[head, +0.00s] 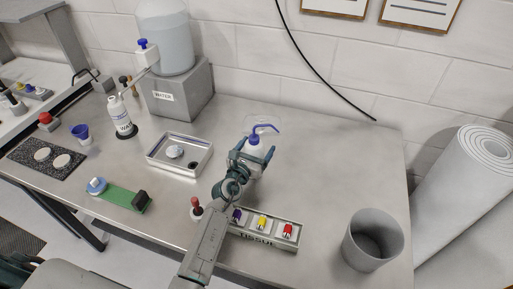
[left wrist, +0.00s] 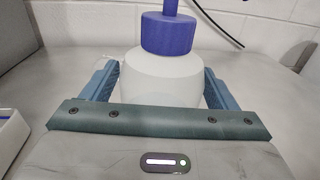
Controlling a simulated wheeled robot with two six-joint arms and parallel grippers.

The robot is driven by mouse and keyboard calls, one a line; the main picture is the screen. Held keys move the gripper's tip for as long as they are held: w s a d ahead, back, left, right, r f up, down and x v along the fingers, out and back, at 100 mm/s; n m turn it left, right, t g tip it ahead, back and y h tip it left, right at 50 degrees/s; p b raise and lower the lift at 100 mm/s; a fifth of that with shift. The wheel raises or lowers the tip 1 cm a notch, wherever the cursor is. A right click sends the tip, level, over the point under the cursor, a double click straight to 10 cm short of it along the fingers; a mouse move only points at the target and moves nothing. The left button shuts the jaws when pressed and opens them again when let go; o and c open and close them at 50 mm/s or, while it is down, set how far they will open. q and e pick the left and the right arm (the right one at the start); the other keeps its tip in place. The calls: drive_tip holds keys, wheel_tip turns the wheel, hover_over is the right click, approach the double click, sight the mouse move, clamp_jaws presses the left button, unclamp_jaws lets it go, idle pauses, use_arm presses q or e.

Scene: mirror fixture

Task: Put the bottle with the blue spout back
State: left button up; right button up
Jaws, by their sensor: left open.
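The bottle with the blue spout (head: 255,141) is white with a blue cap and a bent blue spout. It stands upright on the steel bench, right of the metal tray. My left gripper (head: 254,152) is open, its two fingers on either side of the bottle. In the left wrist view the white bottle body (left wrist: 160,78) is between the open fingers (left wrist: 160,85), with the blue cap above it. I cannot tell whether the fingers touch it. A faint pale outline shows on the bench just behind the bottle. My right gripper is not in view.
A white labelled bottle (head: 120,118) stands on a black base at left. A metal tray (head: 205,160) with a small round item lies mid-bench. A grey bin (head: 372,238) is at right. Bench right of the bottle is clear.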

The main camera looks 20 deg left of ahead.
use_arm(q)
drive_tip(key=s+a, duration=0.2)
drive_tip(key=s, duration=1)
drive_tip(key=shift+b, duration=0.4)
drive_tip(key=shift+w, duration=0.1)
